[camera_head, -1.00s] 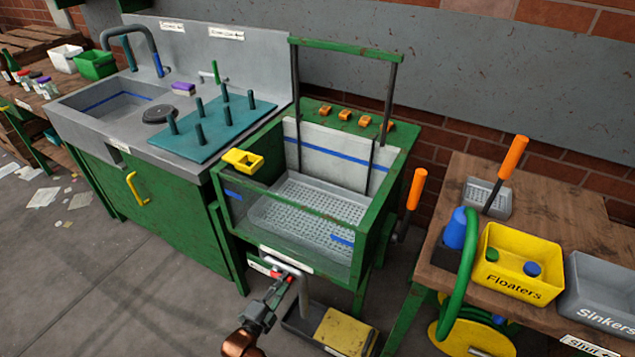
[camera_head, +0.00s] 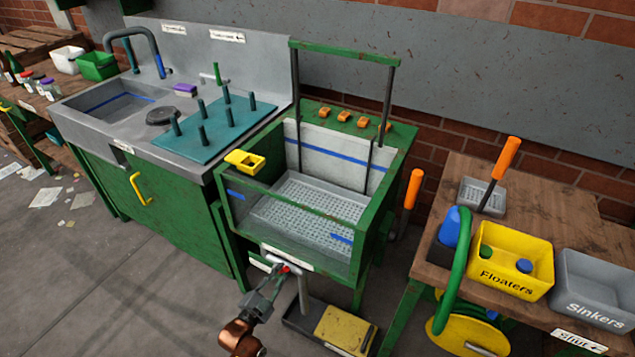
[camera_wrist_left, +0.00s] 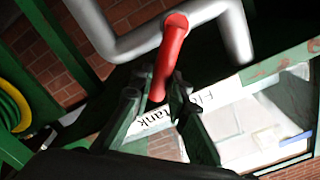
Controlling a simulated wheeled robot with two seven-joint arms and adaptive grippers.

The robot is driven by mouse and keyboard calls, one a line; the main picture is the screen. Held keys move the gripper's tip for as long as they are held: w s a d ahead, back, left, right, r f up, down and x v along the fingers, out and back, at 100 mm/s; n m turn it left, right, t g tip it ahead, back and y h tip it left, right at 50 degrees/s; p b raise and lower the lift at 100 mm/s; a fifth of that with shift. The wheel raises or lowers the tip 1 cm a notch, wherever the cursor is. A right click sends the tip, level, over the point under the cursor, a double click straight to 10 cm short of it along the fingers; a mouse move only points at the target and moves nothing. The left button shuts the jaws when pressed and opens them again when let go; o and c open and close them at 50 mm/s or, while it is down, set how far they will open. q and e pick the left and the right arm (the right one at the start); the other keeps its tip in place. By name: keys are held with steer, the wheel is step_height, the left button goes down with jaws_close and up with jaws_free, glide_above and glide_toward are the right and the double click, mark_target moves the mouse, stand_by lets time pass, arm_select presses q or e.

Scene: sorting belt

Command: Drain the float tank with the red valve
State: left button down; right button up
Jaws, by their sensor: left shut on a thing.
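The float tank (camera_head: 376,228) is a green-framed box with a clear front, a perforated grey tray inside and a blue line on its back wall. I cannot make out a water level. The red valve (camera_head: 287,269) sits on a grey pipe below the tank's front; its red lever also shows in the left wrist view (camera_wrist_left: 171,45). My left gripper (camera_head: 277,279) is at the valve, shut on the red lever. In the left wrist view its fingers (camera_wrist_left: 157,97) lie on either side of the lever's lower end. My right gripper is not in view.
A drip tray (camera_head: 297,322) with a yellow sponge-like block (camera_head: 343,330) lies under the pipe. A sink bench (camera_head: 165,215) stands left. At right, a wooden table (camera_head: 560,215) holds a yellow Floaters bin (camera_head: 513,283) and a grey Sinkers bin (camera_head: 597,301).

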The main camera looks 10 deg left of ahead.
arm_select(q)
steer(key=shift+a, duration=0.1)
steer(key=n, duration=0.1)
steer(key=a+r+n, duration=0.1)
steer(key=n, duration=0.1)
steer(key=shift+w+a, duration=0.1)
steer(key=shift+w, duration=0.1)
steer(key=shift+w+a+r+n, duration=0.15)
steer(key=shift+a+n, duration=0.2)
steer(key=shift+n, duration=0.45)
steer(key=shift+w+a+r+n, duration=0.1)
steer(key=shift+a+n, duration=0.25)
steer(key=shift+n, duration=0.45)
steer(key=shift+w+a+n, duration=0.25)
steer(key=shift+a+n, duration=0.45)
steer(key=shift+n, duration=0.7)
steer(key=c, duration=1.6)
jaws_free()
